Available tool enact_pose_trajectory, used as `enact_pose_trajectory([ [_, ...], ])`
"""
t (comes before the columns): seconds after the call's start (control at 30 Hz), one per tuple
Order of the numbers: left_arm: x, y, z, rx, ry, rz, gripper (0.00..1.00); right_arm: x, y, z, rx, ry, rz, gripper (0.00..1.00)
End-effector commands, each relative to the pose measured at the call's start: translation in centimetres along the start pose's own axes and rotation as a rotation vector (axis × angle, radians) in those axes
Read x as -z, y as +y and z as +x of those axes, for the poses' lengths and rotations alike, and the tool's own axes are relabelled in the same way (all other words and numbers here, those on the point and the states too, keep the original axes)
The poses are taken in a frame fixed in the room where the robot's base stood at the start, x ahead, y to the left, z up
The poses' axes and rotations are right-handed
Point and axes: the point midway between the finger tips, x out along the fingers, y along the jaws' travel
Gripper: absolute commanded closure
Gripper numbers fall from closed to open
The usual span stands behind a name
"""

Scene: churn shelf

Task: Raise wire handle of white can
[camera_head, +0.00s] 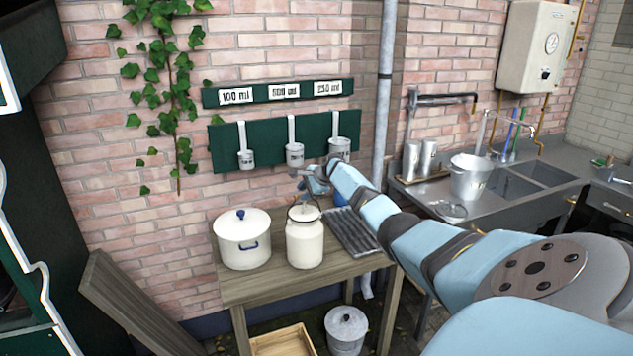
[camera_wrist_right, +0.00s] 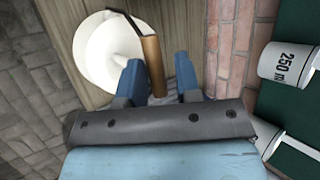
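The white can (camera_head: 305,244) stands upright on the wooden table, beside a white pot. Its thin wire handle (camera_head: 319,207) shows at the can's top, partly hard to make out. My right gripper (camera_head: 309,183) is just above the can. In the right wrist view, the gripper's two blue fingers (camera_wrist_right: 160,77) are apart. A brown grip (camera_wrist_right: 151,62), apparently the handle's, lies between them, nearer the left finger; contact cannot be told. The can's round white top (camera_wrist_right: 100,45) is behind it. My left gripper is not in view.
The white pot (camera_head: 241,246) with a blue-knobbed lid stands left of the can. A dark ribbed tray (camera_head: 352,232) lies to its right. Measuring ladles (camera_head: 294,154) hang from the green wall rack behind. A sink counter stands at the right.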

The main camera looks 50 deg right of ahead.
Motion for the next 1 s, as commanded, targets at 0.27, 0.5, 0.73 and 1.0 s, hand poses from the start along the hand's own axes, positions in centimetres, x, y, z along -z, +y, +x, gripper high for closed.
enact_pose_trajectory([
  [0.27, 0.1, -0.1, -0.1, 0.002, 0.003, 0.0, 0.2, 0.1, 0.0, -5.5, 0.003, 0.004, -0.008, 0.71],
  [0.5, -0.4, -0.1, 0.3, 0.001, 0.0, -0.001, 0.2, 0.1, 0.0, -10.5, 0.001, 0.004, -0.005, 0.71],
  [0.73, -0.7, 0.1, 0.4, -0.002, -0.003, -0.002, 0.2, 0.0, 0.0, -12.7, 0.0, 0.001, -0.002, 0.71],
  [1.0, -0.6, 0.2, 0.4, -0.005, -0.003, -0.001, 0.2, 0.0, 0.0, -12.9, -0.001, 0.001, -0.002, 0.71],
])
